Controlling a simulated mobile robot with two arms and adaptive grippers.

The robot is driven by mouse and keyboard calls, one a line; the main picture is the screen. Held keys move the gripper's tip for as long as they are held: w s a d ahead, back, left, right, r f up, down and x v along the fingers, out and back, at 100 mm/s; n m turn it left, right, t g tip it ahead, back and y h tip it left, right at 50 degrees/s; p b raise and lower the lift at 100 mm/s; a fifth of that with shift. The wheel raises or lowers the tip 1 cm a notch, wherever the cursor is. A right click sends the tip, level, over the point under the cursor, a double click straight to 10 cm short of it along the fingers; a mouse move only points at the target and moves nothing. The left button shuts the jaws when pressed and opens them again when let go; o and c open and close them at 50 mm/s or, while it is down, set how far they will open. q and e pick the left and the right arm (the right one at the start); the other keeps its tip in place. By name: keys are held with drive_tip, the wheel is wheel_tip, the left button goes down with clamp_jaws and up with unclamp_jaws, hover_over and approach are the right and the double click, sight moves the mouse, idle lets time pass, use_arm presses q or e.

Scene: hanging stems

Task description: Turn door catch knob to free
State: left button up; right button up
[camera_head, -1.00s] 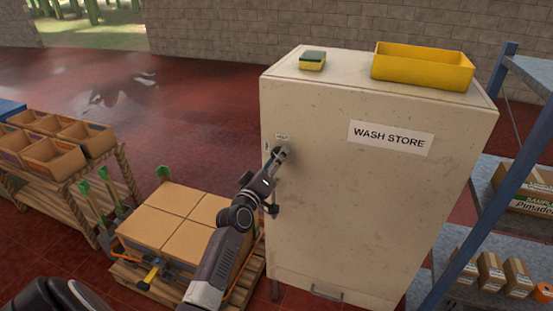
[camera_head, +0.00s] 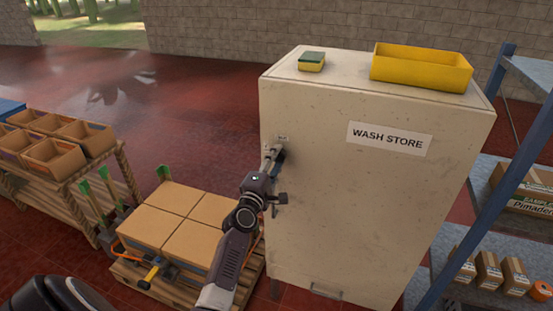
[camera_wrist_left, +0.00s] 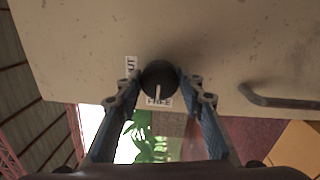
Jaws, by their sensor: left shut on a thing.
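The cabinet (camera_head: 350,210) is cream with a WASH STORE label on its door. My left gripper (camera_head: 277,152) is at the door's upper left, shut on the catch knob, which it mostly hides in the head view. In the left wrist view the knob (camera_wrist_left: 158,78) is round and black, between my left fingertips (camera_wrist_left: 158,88). Its white pointer line points at the FREE label (camera_wrist_left: 159,102). Another label (camera_wrist_left: 131,66), partly hidden and probably SHUT, sits beside the knob. A dark door handle (camera_head: 281,198) sits below the knob. The door looks closed. My right gripper is not in view.
A yellow tray (camera_head: 420,70) and a sponge (camera_head: 312,61) sit on top of the cabinet. A pallet of boxes (camera_head: 175,222) stands close on the left. A blue-framed shelf (camera_head: 490,165) stands close on the right. Red floor is open behind the pallet.

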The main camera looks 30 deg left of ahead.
use_arm(q)
drive_tip(key=shift+n, duration=0.5)
drive_tip(key=o, duration=1.2)
drive_tip(key=shift+c, duration=0.2)
drive_tip(key=v, duration=1.2)
